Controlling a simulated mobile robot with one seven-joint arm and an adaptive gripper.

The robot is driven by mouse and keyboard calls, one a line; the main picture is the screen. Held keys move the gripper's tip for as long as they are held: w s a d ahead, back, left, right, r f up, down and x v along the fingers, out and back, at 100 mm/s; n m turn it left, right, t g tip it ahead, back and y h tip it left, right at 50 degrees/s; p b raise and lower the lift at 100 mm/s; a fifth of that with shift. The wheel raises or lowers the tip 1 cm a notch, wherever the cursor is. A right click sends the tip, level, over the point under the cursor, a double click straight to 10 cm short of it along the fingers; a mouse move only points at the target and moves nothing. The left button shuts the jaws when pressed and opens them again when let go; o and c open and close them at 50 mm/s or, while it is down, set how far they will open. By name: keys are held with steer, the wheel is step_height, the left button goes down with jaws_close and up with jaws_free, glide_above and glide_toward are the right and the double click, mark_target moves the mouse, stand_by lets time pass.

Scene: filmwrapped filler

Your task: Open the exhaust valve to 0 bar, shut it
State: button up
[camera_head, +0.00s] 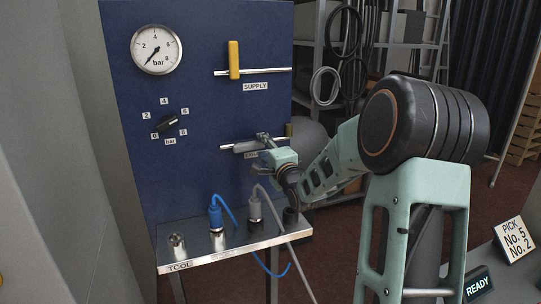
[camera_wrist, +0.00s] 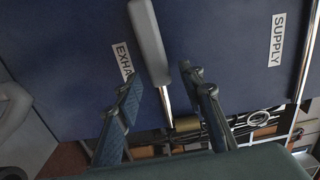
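The exhaust valve's grey lever (camera_head: 245,147) lies nearly along its horizontal pipe on the blue panel. In the wrist view the lever (camera_wrist: 148,40) runs down from the top edge beside the EXHAUST label (camera_wrist: 122,62). My gripper (camera_head: 266,146) is at this valve and partly hides it and its label. In the wrist view its two fingers (camera_wrist: 160,76) are apart, one each side of the lever's line; I cannot tell whether they touch it. The pressure gauge (camera_head: 156,49) has its needle at the lower left, near the bottom of its scale.
The yellow SUPPLY lever (camera_head: 234,59) stands upright across its pipe above. A selector knob (camera_head: 170,123) is at left. Below, a metal shelf (camera_head: 225,247) holds a blue connector (camera_head: 215,216) and a grey one (camera_head: 254,212) with hoses. A READY sign (camera_head: 478,286) is lower right.

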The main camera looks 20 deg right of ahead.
steer(key=s, duration=1.1)
steer(key=shift+d, duration=0.2)
